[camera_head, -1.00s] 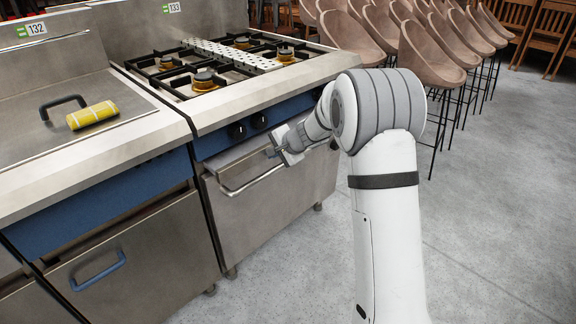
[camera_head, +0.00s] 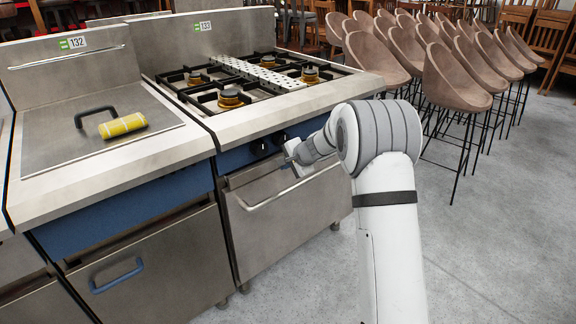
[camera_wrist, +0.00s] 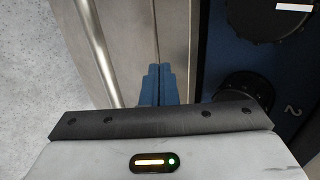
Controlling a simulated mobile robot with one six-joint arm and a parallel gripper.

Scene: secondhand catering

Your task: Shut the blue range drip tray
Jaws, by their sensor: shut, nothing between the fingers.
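The range has a blue control panel with dark knobs (camera_head: 258,147). A narrow steel strip (camera_head: 243,177) directly under the panel looks like the drip tray front, and it also shows in the wrist view (camera_wrist: 174,40). I cannot tell how far, if at all, it stands out. My gripper (camera_head: 285,164) is shut and empty, in front of the range just below the knobs. In the wrist view its blue fingertips (camera_wrist: 159,70) are together over the strip. Whether they touch it is unclear. My wrist and arm hide the right part of the strip.
The oven door's bar handle (camera_head: 280,191) juts out just below the strip, and shows left of my fingers in the wrist view (camera_wrist: 97,50). Burners top the range. Stools (camera_head: 455,75) stand right; floor is clear in front.

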